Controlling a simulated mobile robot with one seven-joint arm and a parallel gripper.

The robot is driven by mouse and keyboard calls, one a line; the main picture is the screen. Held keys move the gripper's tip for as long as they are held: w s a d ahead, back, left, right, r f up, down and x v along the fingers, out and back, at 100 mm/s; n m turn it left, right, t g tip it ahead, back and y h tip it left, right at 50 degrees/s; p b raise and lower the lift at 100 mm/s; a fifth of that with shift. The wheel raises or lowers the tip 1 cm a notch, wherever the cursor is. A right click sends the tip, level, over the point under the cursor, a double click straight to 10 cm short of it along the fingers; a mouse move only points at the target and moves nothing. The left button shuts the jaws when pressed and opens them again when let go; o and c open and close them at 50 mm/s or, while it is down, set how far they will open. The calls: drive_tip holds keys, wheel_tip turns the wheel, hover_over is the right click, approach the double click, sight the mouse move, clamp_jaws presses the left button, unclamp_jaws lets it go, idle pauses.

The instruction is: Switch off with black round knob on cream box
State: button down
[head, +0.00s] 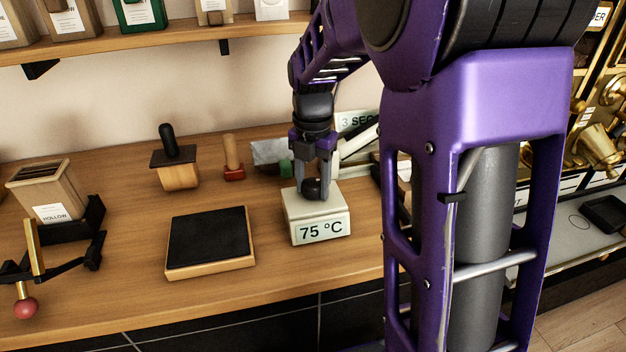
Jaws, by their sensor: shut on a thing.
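The cream box (334,205) stands on the wooden counter, with a front label reading "75 °C". The black round knob (311,188) is on top of the box, towards its left side. My gripper (315,186) points down over the box, with its fingers on either side of the knob. It is shut on the knob, and the fingers hide part of it. I cannot tell from this view which way the knob is turned.
A black-topped wooden block (210,240) lies left of the box. A black-handled stamp (176,165) and a small red-based tool (233,160) stand behind. A "3 SEC" sign (357,121) is behind my gripper. A shelf (150,38) runs above.

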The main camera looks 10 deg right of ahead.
drive_tip(key=n+p, duration=0.1)
drive_tip(key=n, duration=0.4)
drive_tip(key=shift+r, duration=0.1)
drive_tip(key=shift+d+n+p, duration=0.1)
drive_tip(key=shift+n+p, duration=0.45)
drive_tip(key=shift+n, duration=0.25)
